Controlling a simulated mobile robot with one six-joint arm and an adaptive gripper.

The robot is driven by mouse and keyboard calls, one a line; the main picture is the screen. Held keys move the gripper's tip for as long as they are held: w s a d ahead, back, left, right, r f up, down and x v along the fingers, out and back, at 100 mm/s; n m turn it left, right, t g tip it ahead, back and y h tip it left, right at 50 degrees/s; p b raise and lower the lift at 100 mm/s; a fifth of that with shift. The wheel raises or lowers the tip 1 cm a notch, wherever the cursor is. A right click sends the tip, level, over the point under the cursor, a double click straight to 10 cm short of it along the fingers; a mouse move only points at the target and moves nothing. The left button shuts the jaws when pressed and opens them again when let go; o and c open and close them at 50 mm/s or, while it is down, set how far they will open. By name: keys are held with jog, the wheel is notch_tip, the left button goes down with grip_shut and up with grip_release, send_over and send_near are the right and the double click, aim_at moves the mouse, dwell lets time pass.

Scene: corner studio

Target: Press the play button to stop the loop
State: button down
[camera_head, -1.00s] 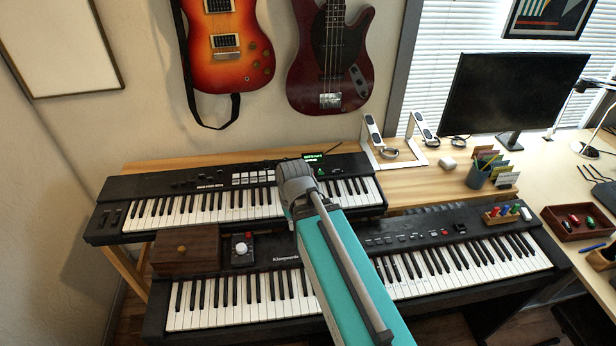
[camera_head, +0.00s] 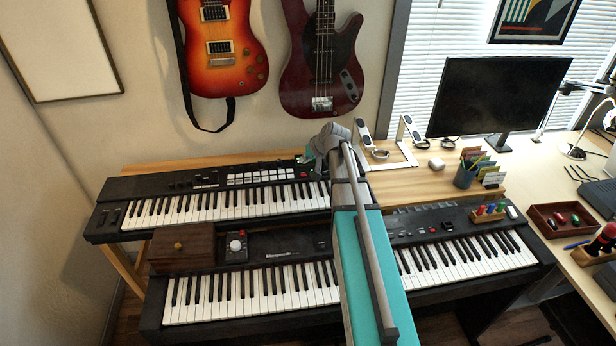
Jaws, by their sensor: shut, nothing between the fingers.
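The upper keyboard (camera_head: 150,188) stands on a wooden stand against the wall, with a row of pale pads (camera_head: 262,177) on its panel. A small red button (camera_head: 304,175) shows at the right end of those pads; I cannot read its marking. My gripper (camera_head: 304,160) is small in view, shut and empty, at the back edge of the upper keyboard, close above and behind the red button. I cannot tell whether it touches anything. My arm hides the keyboard's display and the right part of its panel.
The lower keyboard (camera_head: 300,255) stands in front, carrying a wooden box (camera_head: 182,247) and a small device with a white knob (camera_head: 236,245). Two guitars (camera_head: 322,60) hang behind. A monitor (camera_head: 497,95), pen cup (camera_head: 465,177) and red tray (camera_head: 560,218) are on the right.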

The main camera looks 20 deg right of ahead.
jog(key=r+m+t, duration=0.1)
jog(key=r+t, duration=0.1)
send_over(308, 173)
jog(key=s+d, duration=0.1)
jog(key=s, duration=0.1)
jog(key=shift+d+f, duration=0.1)
jog(key=shift+f, duration=0.05)
jog(key=shift+f, duration=0.2)
notch_tip(308, 173, down, 8)
jog(key=b, duration=0.8)
jog(key=shift+f, duration=0.15)
jog(key=shift+f+b, duration=0.1)
jog(key=shift+b, duration=0.25)
jog(key=shift+s+f+b, duration=0.15)
jog(key=shift+f+b, duration=0.55)
dwell(1.8)
jog(key=shift+r, duration=0.1)
jog(key=shift+r+p, duration=0.65)
jog(key=shift+p, duration=0.1)
jog(key=shift+r, duration=0.1)
